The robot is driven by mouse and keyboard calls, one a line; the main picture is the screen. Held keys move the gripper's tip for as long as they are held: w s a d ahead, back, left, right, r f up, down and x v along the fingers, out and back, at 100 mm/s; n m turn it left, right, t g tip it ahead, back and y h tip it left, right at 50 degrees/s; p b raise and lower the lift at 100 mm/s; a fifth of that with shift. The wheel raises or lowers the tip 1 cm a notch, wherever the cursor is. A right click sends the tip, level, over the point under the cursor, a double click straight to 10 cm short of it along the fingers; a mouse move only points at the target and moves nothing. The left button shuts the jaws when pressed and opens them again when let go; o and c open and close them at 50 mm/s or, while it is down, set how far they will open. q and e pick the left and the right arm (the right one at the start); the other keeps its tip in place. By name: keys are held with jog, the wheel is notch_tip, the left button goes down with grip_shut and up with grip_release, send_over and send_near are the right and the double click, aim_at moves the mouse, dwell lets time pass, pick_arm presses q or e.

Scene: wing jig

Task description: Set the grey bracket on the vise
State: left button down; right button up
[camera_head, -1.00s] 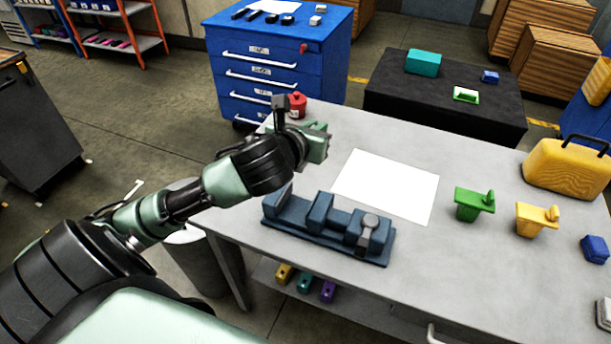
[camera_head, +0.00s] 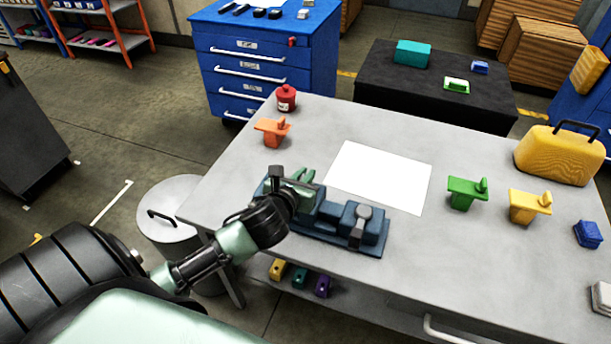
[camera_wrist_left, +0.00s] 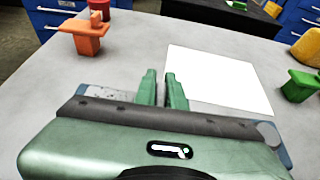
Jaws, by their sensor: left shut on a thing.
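The blue vise (camera_head: 373,230) lies on the near left part of the grey table, and its left end is covered by my left gripper (camera_head: 301,180). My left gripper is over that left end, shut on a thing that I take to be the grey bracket. The bracket is almost wholly hidden by the gripper. In the left wrist view, the two green fingers (camera_wrist_left: 163,88) stand a small gap apart, and a light grey patch (camera_wrist_left: 104,91) shows left of them. I cannot tell whether the bracket touches the vise. My right gripper is not in view.
An orange bracket (camera_head: 272,132) and a red canister (camera_head: 286,98) stand at the back left. A white sheet (camera_head: 381,177) lies behind the vise. Green (camera_head: 465,193) and yellow (camera_head: 528,206) brackets stand to the right. A yellow case (camera_head: 556,156) is at the far right.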

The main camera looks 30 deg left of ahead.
pick_arm(q)
jog(key=shift+f, duration=0.1)
jog(key=c, duration=1.5)
grip_release()
jog(key=shift+s, duration=0.15)
jog(key=v, duration=1.2)
jog(key=shift+b, duration=0.35)
